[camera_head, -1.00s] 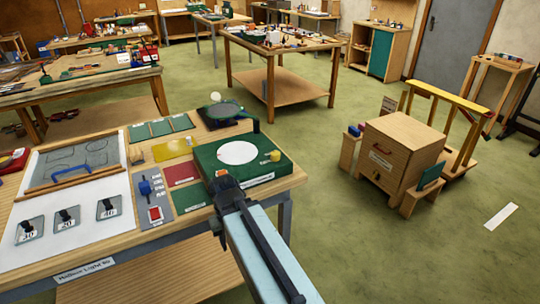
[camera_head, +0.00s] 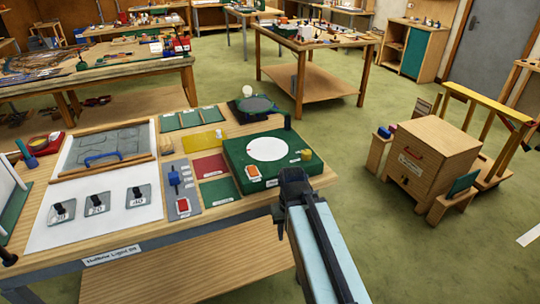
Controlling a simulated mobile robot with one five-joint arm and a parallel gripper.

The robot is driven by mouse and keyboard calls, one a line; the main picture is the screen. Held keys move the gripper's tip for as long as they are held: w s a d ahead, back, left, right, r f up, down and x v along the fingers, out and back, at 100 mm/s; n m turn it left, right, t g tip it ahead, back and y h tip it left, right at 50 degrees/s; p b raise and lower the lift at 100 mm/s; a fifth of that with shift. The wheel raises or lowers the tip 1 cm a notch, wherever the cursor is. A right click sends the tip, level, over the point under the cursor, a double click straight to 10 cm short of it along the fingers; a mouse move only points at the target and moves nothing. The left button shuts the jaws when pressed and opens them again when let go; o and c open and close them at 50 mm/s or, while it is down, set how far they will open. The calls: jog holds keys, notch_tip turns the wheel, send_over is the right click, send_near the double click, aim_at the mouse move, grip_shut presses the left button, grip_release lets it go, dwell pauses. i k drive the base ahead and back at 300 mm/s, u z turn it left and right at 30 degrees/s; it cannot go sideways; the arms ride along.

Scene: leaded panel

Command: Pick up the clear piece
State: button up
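My gripper (camera_head: 292,178) is above the near right corner of the workbench (camera_head: 245,212), seen from behind, so its fingers are hidden and I cannot tell if it is open. No piece shows in it. Several see-through grey squares with black knobs lie on a white sheet, labelled 30 (camera_head: 62,215), 20 (camera_head: 98,208) and 40 (camera_head: 139,199). Coloured flat pieces lie beyond: yellow (camera_head: 201,141), red (camera_head: 210,166) and green (camera_head: 218,190). I cannot tell for certain which thing is the clear piece.
A green box with a white disc (camera_head: 267,149) stands by my gripper. A framed panel with a blue handle (camera_head: 103,159) lies at the left. A wooden cabinet (camera_head: 430,155) stands on the floor at the right. Open green floor lies between bench and cabinet.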

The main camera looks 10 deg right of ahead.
aim_at(138, 196)
jog(key=u, duration=2.45)
jog(key=i, duration=0.75)
jog(key=u, duration=0.2)
